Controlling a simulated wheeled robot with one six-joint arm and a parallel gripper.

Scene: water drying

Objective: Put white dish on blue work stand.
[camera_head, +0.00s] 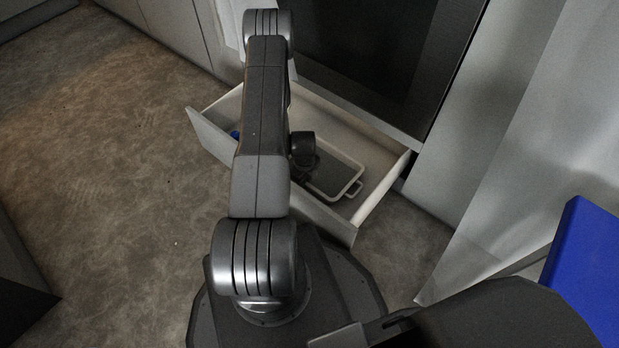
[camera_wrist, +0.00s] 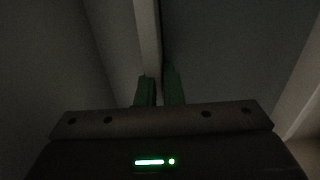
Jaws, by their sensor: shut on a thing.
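The white dish (camera_head: 337,170) is a rectangular dish with a pale rim, a grey-looking inside and a handle at its right end. It is inside the open drawer in the head view, partly hidden by my arm. My gripper shows in the wrist view (camera_wrist: 160,88) with two green fingers, shut on a pale rim (camera_wrist: 148,35) that runs between them; this looks like the dish's rim. In the head view the fingertips are hard to make out beside the dish's left part. A blue surface (camera_head: 588,258) at the right edge looks like the blue work stand, only partly in view.
The white drawer (camera_head: 385,190) is pulled out, its walls close around the dish. A small blue thing (camera_head: 235,134) lies at its left, mostly hidden. A dark appliance front (camera_head: 375,60) rises behind. A pale panel (camera_head: 520,170) stands at the right. The floor (camera_head: 100,160) at the left is clear.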

